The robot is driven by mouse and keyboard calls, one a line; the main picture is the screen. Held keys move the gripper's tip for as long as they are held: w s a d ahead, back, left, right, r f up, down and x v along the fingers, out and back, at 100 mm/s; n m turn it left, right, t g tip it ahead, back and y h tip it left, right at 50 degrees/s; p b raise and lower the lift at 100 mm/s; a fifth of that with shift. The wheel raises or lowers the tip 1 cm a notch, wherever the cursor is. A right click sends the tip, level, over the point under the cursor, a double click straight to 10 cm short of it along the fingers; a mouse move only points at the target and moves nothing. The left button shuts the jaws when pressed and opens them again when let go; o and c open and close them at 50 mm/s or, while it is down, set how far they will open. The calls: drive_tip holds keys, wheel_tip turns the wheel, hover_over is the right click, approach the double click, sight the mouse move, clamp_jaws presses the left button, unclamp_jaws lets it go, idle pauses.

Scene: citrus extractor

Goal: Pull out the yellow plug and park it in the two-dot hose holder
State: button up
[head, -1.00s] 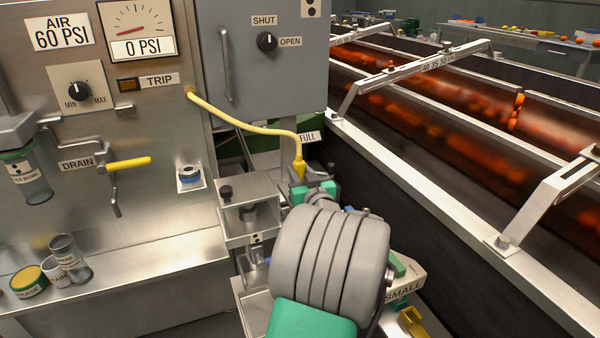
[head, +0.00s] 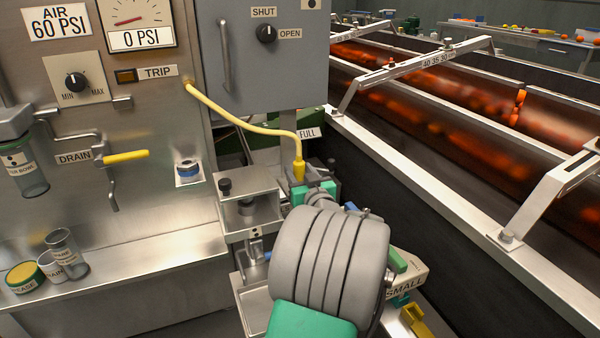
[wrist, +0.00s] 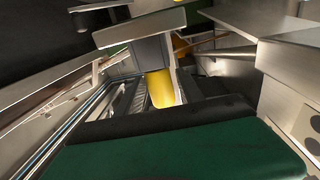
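The yellow plug (head: 299,171) is on the end of a yellow hose (head: 240,125) that runs from the steel panel. It stands nearly upright beside the tip of my gripper (head: 318,190) in the head view. In the wrist view the yellow plug (wrist: 162,88) shows between a grey block and the dark edge of my near green finger (wrist: 180,145). The grip itself is hidden, so I cannot tell whether the fingers are closed on it. Round dark dots (wrist: 312,146) mark a plate at the right of the wrist view.
A steel box bracket (head: 247,205) stands just left of my gripper. A blue-ringed fitting (head: 188,170) is on the panel further left. The grey cabinet (head: 265,60) is above, and the conveyor rail (head: 430,190) is on the right. Jars (head: 65,250) stand on the shelf.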

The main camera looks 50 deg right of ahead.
sight(302, 173)
drive_tip(key=shift+o, duration=0.8)
drive_tip(key=p+v, duration=0.1)
drive_tip(key=v, duration=0.5)
drive_tip(key=shift+s+a, duration=0.15)
drive_tip(key=shift+s, duration=0.25)
drive_tip(key=shift+s+a, duration=0.4)
drive_tip(key=shift+p, duration=0.3)
